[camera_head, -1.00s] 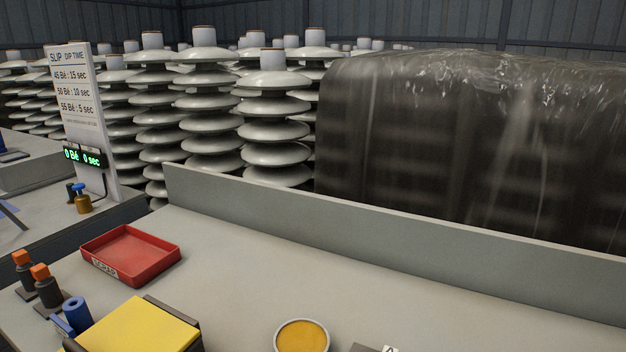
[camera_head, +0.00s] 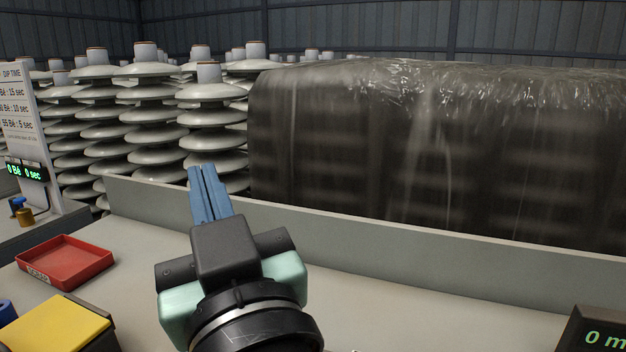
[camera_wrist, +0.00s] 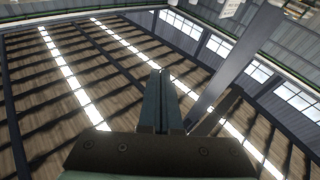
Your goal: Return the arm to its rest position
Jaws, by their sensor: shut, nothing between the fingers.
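My gripper (camera_head: 208,192) is raised above the bench in the head view, with its blue fingers pointing up and away. The fingers lie together with nothing between them. In the wrist view the shut fingers (camera_wrist: 160,103) point toward the ceiling beams and windows. No object touches the gripper. In the head view it stands in front of the grey back ledge of the bench and overlaps it in the picture.
A red tray (camera_head: 66,262) and a yellow pad (camera_head: 52,326) are on the left of the bench (camera_head: 430,310). A digital display (camera_head: 600,332) is at the lower right. Insulator stacks (camera_head: 150,110) and a plastic-wrapped load (camera_head: 430,160) stand behind the ledge (camera_head: 400,248).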

